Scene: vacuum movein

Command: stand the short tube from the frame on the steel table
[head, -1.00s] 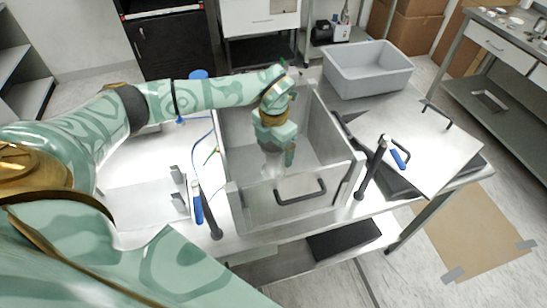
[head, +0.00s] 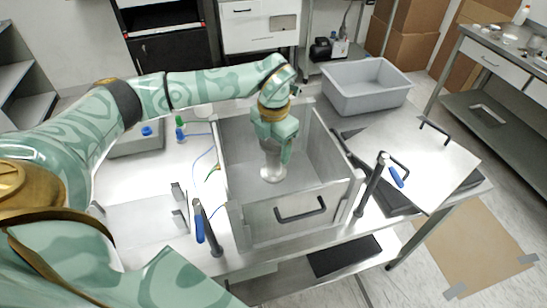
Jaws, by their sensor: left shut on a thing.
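My left gripper (head: 274,146) points down inside the open metal chamber (head: 312,203). It is shut on the short tube (head: 271,166), a pale grey piece with a wide round flange at its lower end. The tube is roughly upright. I cannot tell whether the flange touches the chamber floor or hangs just above it. The tube's upper part is hidden by the fingers. The bright steel table (head: 128,172) carries the chamber and has bare surface to its left. I cannot clearly make out a frame holding tubes. My right gripper is not in view.
A plate with upright brackets (head: 145,220) lies left of the chamber. Black posts with blue handles (head: 199,229) stand at its front corners. The lid plate (head: 415,155) lies to the right. A grey bin (head: 366,88) sits behind. Thin cables run along the chamber's left side.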

